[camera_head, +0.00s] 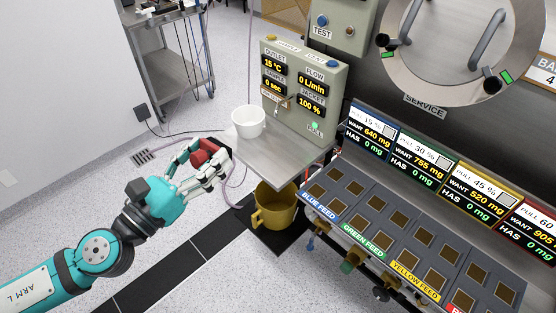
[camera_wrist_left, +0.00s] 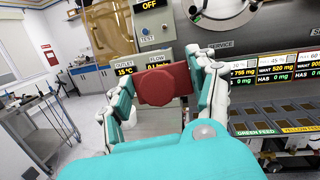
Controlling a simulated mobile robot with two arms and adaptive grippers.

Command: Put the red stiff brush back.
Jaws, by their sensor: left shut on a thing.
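My left gripper (camera_head: 207,163) is shut on a red thing, which looks like the red stiff brush (camera_head: 200,158). In the left wrist view the brush (camera_wrist_left: 163,84) shows as a red block with a rounded face between the two fingers of the gripper (camera_wrist_left: 166,86). I see no bristles from here. The gripper holds it in the air, left of the small metal shelf (camera_head: 262,160) and apart from it. My right gripper is not in view.
A white cup (camera_head: 248,122) stands on the shelf, below the sample tester panel (camera_head: 303,92). A yellow bucket (camera_head: 275,207) stands beneath the shelf. The feed trays (camera_head: 409,235) lie to the right. A grey cart (camera_head: 172,62) is at the back left. The floor at left is open.

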